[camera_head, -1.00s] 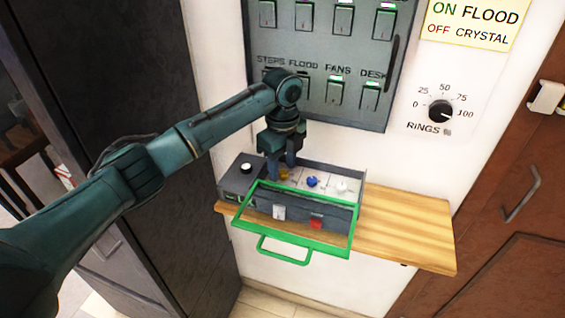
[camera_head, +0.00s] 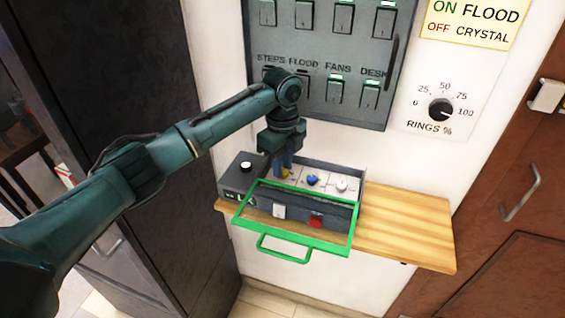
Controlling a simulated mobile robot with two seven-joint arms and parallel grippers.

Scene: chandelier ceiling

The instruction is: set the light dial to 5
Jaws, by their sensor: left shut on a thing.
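A small dark control box (camera_head: 236,181) sits on the wooden shelf. Its top carries a yellow knob (camera_head: 286,173), a blue knob (camera_head: 313,180) and a white knob (camera_head: 342,186) in a row. I cannot read any dial numbers or tell which knob is labelled light. My left gripper (camera_head: 283,162) points down from above and is shut on the yellow knob, which its fingers partly hide. My right gripper is not in view.
A green hinged frame (camera_head: 308,252) stands open at the box's front, near a white switch (camera_head: 279,211) and red switch (camera_head: 317,220). A grey switch panel (camera_head: 318,105) and RINGS dial (camera_head: 440,109) are on the wall. The shelf's right part (camera_head: 410,225) is clear.

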